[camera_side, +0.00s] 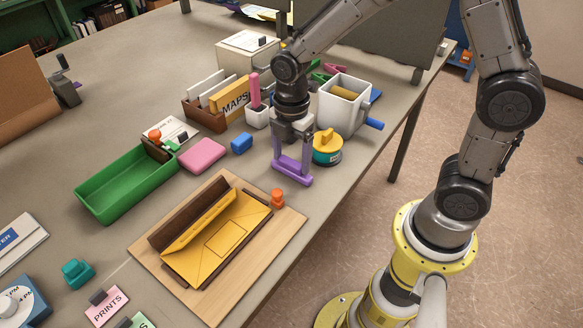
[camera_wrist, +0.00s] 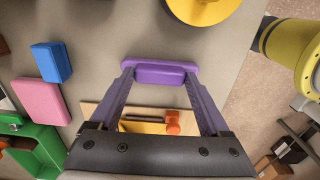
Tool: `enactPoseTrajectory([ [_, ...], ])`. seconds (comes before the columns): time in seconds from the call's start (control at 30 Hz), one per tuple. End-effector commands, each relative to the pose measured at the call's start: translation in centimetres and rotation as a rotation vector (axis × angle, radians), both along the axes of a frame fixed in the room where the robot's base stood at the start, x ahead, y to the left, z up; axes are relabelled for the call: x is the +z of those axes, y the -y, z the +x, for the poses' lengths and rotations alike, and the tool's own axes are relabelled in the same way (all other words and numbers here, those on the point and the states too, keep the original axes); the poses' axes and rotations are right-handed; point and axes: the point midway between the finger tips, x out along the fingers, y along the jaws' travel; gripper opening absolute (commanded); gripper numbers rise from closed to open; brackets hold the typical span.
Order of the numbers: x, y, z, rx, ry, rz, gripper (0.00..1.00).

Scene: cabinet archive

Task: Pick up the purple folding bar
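The purple folding bar (camera_side: 292,169) lies low over the grey table, between the wooden board and the round teal-and-yellow object. It has a flat base with a raised grip along its middle. In the wrist view, the bar (camera_wrist: 160,73) lies crosswise ahead of the fingers. My gripper (camera_side: 293,159) points down at it with its two fingers spread wide. In the wrist view, my gripper (camera_wrist: 159,76) has one fingertip at each end of the raised grip. I cannot tell whether the fingers press on it, or whether the base rests on the table.
An orange knob (camera_side: 277,198) and a wooden board (camera_side: 270,256) with a yellow envelope lie in front. The teal-and-yellow object (camera_side: 327,148) stands close on the right. A blue block (camera_side: 242,143), pink block (camera_side: 202,155) and green tray (camera_side: 103,211) are left. The table edge is right.

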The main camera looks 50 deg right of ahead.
Motion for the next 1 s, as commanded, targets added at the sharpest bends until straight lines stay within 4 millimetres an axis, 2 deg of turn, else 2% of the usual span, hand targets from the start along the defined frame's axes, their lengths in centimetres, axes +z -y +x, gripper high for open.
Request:
enactPoseTrajectory([
  [0.03, 0.0, 0.0, 0.0, 0.000, 0.000, 0.000, 0.69],
  [0.3, 0.0, 0.0, 0.0, 0.000, 0.000, 0.000, 0.21],
  [0.67, 0.6, 0.0, 0.1, 0.000, 0.003, 0.000, 0.21],
  [0.77, 1.4, 0.0, 0.1, 0.000, 0.003, 0.000, 0.21],
  [0.9, 3.5, 0.0, 0.1, 0.000, 0.007, 0.001, 0.21],
  [1.0, 5.3, 0.2, -1.6, 0.000, 0.008, 0.001, 0.21],
])
